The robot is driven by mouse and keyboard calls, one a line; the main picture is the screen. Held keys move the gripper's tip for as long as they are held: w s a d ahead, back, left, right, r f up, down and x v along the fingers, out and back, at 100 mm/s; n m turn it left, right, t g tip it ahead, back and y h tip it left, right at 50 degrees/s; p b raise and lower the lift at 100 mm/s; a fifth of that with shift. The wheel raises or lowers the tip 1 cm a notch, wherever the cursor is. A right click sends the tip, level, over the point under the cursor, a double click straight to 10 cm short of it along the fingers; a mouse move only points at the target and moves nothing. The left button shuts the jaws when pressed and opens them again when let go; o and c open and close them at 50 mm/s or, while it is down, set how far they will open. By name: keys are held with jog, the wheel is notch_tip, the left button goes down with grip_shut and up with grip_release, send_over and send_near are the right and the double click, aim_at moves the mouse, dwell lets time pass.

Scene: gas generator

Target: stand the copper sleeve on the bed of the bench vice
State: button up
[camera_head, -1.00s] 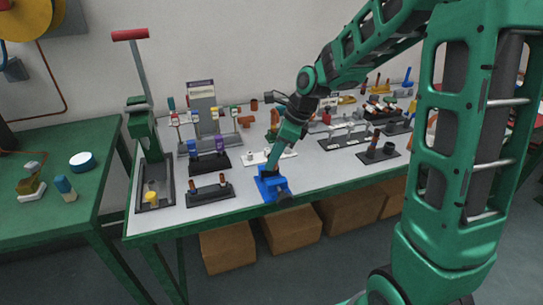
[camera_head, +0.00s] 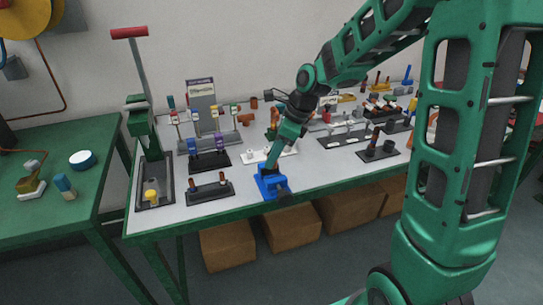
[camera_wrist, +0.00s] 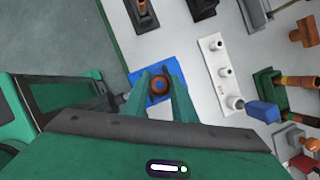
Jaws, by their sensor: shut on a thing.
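The blue bench vice (camera_head: 268,187) stands at the front edge of the grey-topped bench. In the wrist view its blue body (camera_wrist: 139,77) shows under and around my fingertips. My gripper (camera_wrist: 159,84) points down over the vice and is shut on the copper sleeve (camera_wrist: 159,87), a short brown ring seen end-on between the two green fingers. In the head view my gripper (camera_head: 271,171) hides the sleeve and part of the vice. I cannot tell whether the sleeve's lower end touches the vice bed.
A dark rack with copper pieces (camera_head: 209,191) is left of the vice. A white fixture with pegs (camera_wrist: 218,75) stands behind it, and a dark block with a post (camera_head: 377,151) to the right. Several cardboard boxes (camera_head: 291,228) sit under the bench.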

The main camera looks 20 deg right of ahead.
jog(key=shift+f, duration=1.4)
jog(key=o, duration=1)
jog(key=shift+c, duration=0.2)
jog(key=v, duration=1.1)
jog(key=shift+s+d+r, duration=0.1)
jog(key=shift+d+r, duration=0.1)
jog(key=shift+r, duration=0.15)
jog(key=s+d+f+n+h, duration=0.1)
jog(key=s+d+n, duration=0.3)
jog(key=s, duration=0.5)
jog(key=s+d+f+n+g+h, duration=0.1)
jog(key=s+d+n, duration=0.4)
jog(key=s, duration=0.5)
jog(key=s+d+f+n+g+h, duration=0.1)
jog(key=s+d+n, duration=0.4)
jog(key=s+n, duration=0.3)
jog(key=shift+s+f+n+h, duration=0.1)
jog(key=shift+s+n+h, duration=0.2)
jog(key=shift+s, duration=0.7)
